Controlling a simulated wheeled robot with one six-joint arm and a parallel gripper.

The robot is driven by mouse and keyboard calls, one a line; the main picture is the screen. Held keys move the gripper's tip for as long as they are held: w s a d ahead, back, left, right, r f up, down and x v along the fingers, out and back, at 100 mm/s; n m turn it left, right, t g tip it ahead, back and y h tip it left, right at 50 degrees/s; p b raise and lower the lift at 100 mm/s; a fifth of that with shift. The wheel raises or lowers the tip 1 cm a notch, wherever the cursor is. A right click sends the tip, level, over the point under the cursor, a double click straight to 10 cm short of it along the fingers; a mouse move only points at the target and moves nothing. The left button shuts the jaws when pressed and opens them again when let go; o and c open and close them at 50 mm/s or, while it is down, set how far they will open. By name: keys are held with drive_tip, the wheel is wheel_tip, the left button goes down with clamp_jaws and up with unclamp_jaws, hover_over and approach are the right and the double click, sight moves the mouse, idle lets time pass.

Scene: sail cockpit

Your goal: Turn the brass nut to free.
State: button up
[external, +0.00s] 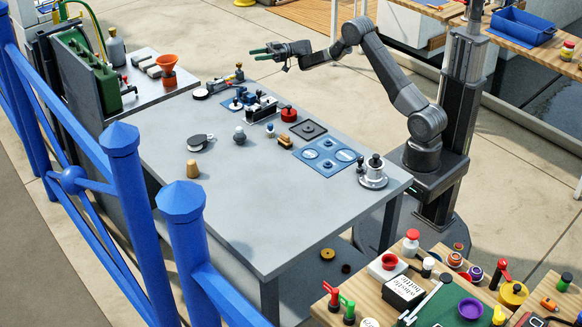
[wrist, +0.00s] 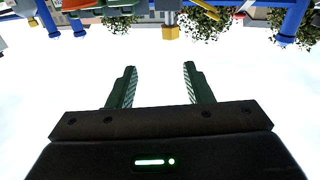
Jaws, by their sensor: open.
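My gripper (external: 261,53) is in the air at the top of the external view, beyond the far side of the grey table (external: 240,210). Its two green fingers are apart and nothing is between them. In the wrist view the open fingers (wrist: 159,85) frame only bright empty background. I cannot surely pick out the brass nut. Small fittings stand on the table's far part, among them a block with dark levers (external: 261,107) and a small fitting with an orange-brown part (external: 239,75); details are too small to tell. The gripper touches none of them.
A tan bung (external: 193,169), a blue panel with round discs (external: 328,156), a red knob (external: 289,114) and a silver winch (external: 373,175) stand on the table. A blue railing (external: 124,190) runs along the left. The table's near half is mostly clear.

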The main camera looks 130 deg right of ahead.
sight(239, 67)
drive_tip(key=s+a+f+m+g+h+b, duration=0.1)
drive_tip(key=s+a+f+m+h, duration=0.1)
drive_tip(key=a, duration=0.2)
drive_tip(key=shift+g, duration=0.3)
drive_tip(key=x, duration=1.4)
drive_tip(key=shift+w+r, duration=0.1)
drive_tip(key=shift+r, duration=0.05)
drive_tip(key=shift+c, duration=0.3)
drive_tip(key=shift+r, duration=0.1)
drive_tip(key=c, duration=0.9)
